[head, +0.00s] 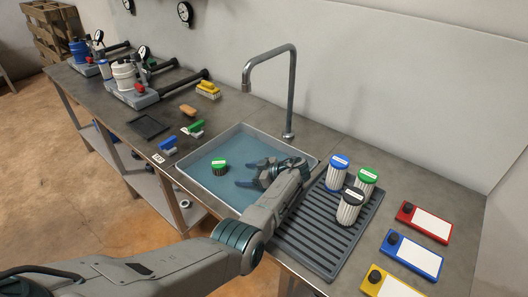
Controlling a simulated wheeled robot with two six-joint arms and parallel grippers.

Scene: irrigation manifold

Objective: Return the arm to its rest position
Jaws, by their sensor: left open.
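My left arm reaches in from the lower left. My left gripper (256,175) is open and empty over the right part of the sink basin (187,181). A cartridge with a green cap (219,165) sits in the blue water of the basin, to the left of the gripper and apart from it. My right gripper does not show.
A ribbed drying rack (302,237) right of the sink holds filters with blue (339,161), green (367,175) and black (352,194) caps. A tall faucet (291,90) stands behind the sink. Red (424,222), blue (412,255) and yellow (391,286) tagged plates lie at right.

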